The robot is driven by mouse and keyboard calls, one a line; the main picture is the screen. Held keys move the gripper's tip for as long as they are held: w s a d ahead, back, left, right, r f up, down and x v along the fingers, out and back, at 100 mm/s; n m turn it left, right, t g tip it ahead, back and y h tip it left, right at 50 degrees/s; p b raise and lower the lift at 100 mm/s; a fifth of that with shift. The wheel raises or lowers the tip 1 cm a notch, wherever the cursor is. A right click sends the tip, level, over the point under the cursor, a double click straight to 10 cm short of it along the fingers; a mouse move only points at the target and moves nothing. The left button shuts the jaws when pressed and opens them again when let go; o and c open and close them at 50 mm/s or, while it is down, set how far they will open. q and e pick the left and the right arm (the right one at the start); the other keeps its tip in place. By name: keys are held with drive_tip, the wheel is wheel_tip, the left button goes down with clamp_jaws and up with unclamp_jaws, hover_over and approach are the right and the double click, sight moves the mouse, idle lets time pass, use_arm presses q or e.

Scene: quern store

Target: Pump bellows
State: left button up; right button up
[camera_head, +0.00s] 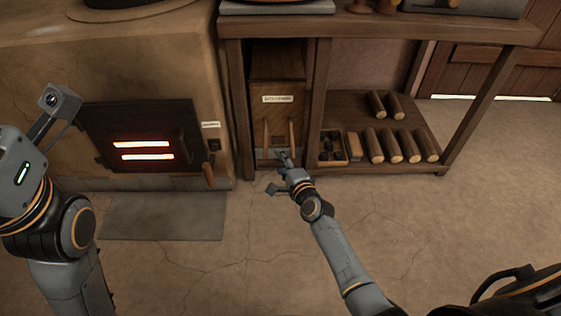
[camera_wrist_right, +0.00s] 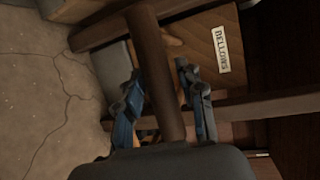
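The bellows (camera_head: 277,68) is an upright wooden box with a pale label, in the left bay of the wooden bench. Its label reads BELLOWS in the right wrist view (camera_wrist_right: 221,49). Wooden bars show on its front in the head view. My right gripper (camera_head: 284,157) is low at the box's front. In the right wrist view a round wooden handle (camera_wrist_right: 158,70) runs between its two fingers, which are drawn in close on both sides; contact at the fingertips is partly hidden. My left arm is at the left edge; its fingers are not visible.
A clay furnace (camera_head: 150,62) with a glowing slotted door (camera_head: 142,135) stands left of the bench (camera_head: 380,30). A grey mat (camera_head: 165,216) lies before it. The lower shelf holds several wooden cylinders (camera_head: 385,105) and a small compartment box (camera_head: 332,146). The floor in front is clear.

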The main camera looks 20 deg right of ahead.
drive_tip(key=shift+s, duration=0.1)
drive_tip(key=v, duration=1.2)
